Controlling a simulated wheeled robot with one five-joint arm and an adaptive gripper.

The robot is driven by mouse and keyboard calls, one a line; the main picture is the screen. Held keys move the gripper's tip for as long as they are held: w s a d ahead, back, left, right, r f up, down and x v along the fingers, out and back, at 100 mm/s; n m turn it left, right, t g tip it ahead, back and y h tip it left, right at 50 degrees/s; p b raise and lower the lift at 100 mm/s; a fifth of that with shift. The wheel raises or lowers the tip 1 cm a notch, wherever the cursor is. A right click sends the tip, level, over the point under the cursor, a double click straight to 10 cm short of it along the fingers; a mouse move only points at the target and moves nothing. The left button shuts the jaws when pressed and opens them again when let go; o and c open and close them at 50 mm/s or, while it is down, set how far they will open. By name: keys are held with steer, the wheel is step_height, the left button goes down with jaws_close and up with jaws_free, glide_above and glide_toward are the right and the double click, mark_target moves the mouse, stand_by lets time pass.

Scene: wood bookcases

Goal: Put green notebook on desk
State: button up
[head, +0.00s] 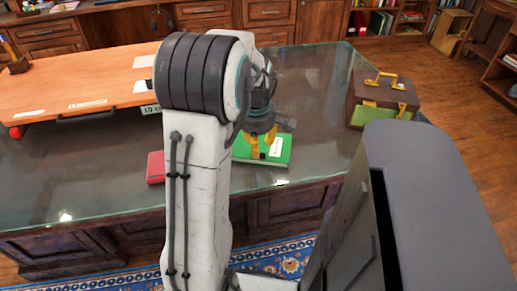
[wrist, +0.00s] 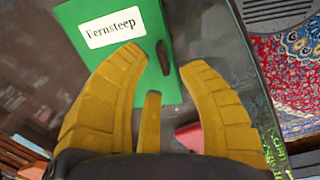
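A green notebook (head: 283,158) with a white label lies on the glass-topped desk (head: 95,190), near its front edge and right of my arm. In the wrist view the notebook (wrist: 165,20) fills the upper left and its label reads like "Fernsteep". My gripper (head: 263,145) is over the notebook's left part, pointing down. In the wrist view my gripper's yellow fingers (wrist: 163,65) are spread apart, with nothing held between them. Their tips overlap the notebook's near edge in that view; I cannot tell if they touch it. My arm hides part of the desk.
A red book (head: 155,167) lies left of my arm. An orange-brown board (head: 90,75) covers the desk's back left. A brown briefcase (head: 380,92) stands at the right, with another green item (head: 372,118) against it. Bare glass lies behind the notebook.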

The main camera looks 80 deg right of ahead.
step_height(320, 180, up, 8)
steer(key=a+p, duration=0.1)
stand_by(0.4)
steer(key=w+a+r+t, duration=0.1)
steer(key=w+a, duration=0.7)
steer(key=w, duration=0.2)
steer(key=w+a+r, duration=0.1)
steer(key=w+a, duration=0.7)
steer(key=w, duration=0.3)
steer(key=a+f+t+y, duration=0.1)
steer(key=a+f, duration=0.1)
steer(key=a, duration=2.1)
steer(key=shift+s+a+f+t+y, duration=0.3)
steer(key=shift+s+a+f+t, duration=0.05)
steer(key=shift+s+a+t, duration=0.05)
steer(key=shift+r, duration=0.1)
